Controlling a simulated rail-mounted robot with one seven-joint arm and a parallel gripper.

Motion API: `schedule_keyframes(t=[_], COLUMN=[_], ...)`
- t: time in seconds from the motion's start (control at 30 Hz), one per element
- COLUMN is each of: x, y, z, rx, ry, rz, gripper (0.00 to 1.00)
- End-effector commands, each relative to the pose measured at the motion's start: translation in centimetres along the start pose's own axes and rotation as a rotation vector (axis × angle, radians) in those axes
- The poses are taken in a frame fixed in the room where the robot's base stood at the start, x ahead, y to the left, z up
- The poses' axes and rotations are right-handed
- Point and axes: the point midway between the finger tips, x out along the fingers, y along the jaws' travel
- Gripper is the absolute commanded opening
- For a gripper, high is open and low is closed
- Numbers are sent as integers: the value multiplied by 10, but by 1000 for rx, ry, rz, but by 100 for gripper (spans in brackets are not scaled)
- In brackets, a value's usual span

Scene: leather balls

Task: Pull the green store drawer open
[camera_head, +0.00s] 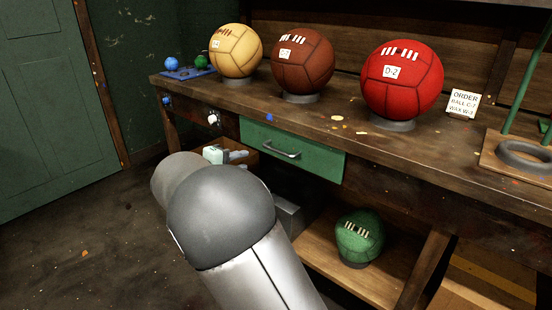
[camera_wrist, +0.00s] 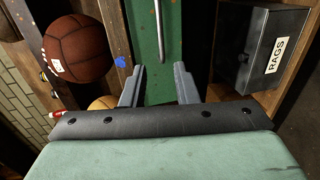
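The green store drawer (camera_head: 305,158) is set under the bench top and looks shut, its front flush with the bench frame. Its metal bar handle (camera_head: 281,150) is bare. In the wrist view the green front (camera_wrist: 146,40) runs up the middle, with the handle (camera_wrist: 161,30) above the fingertips. My gripper (camera_head: 238,155) is at the left of the drawer in the head view, partly hidden behind my arm. In the wrist view my gripper (camera_wrist: 159,75) is open and empty, its fingers apart, and the handle lies beyond their tips, not between them.
Tan (camera_head: 236,51), brown (camera_head: 302,66) and red (camera_head: 402,85) balls stand on the bench top (camera_head: 340,115). A green ball (camera_head: 359,240) sits on the lower shelf. A grey box marked RAGS (camera_wrist: 260,45) is beside the drawer in the wrist view. Open floor (camera_head: 80,235) lies left.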

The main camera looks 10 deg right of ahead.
Motion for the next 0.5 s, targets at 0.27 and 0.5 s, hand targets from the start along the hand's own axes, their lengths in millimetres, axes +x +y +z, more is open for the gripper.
schedule_keyframes(t=[0.27,0.5], x=[61,113], y=[-2,-2], z=[2,2], rx=[-1,-2], ry=[-6,-6], rz=[-1,-1], gripper=[27,27])
